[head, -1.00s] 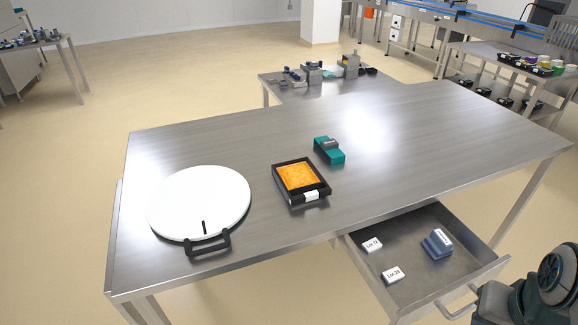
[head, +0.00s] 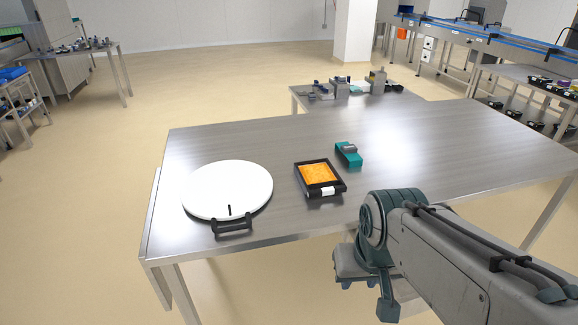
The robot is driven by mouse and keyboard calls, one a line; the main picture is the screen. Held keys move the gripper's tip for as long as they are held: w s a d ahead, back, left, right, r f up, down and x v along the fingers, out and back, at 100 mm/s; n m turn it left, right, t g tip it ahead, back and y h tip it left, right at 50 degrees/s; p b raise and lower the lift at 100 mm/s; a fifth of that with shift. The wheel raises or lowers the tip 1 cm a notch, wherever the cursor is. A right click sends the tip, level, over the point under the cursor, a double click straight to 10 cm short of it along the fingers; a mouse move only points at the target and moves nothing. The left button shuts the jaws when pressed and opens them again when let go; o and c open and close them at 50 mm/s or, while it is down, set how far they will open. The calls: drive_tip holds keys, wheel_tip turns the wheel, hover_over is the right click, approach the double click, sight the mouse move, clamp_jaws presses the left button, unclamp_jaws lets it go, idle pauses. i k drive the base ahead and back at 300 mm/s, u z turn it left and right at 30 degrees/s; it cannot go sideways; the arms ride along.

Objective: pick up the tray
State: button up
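The tray (head: 313,192) is black and shallow, with an orange filling and a white label on its front edge. It lies flat near the front edge of the steel table. My gripper (head: 362,284) is at the lower middle of the head view, in front of the table edge and to the lower right of the tray, apart from it. My grey arm reaches in from the lower right, and its wrist hides part of the gripper. The finger opening cannot be made out. Nothing shows held in it.
A round white plate with a black handle (head: 228,190) lies left of the tray. A teal device (head: 348,154) stands just behind and right of it. The table's far right is clear.

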sight(318, 178)
drive_tip(key=u, duration=0.2)
drive_tip(key=i, duration=0.95)
drive_tip(key=z, duration=0.45)
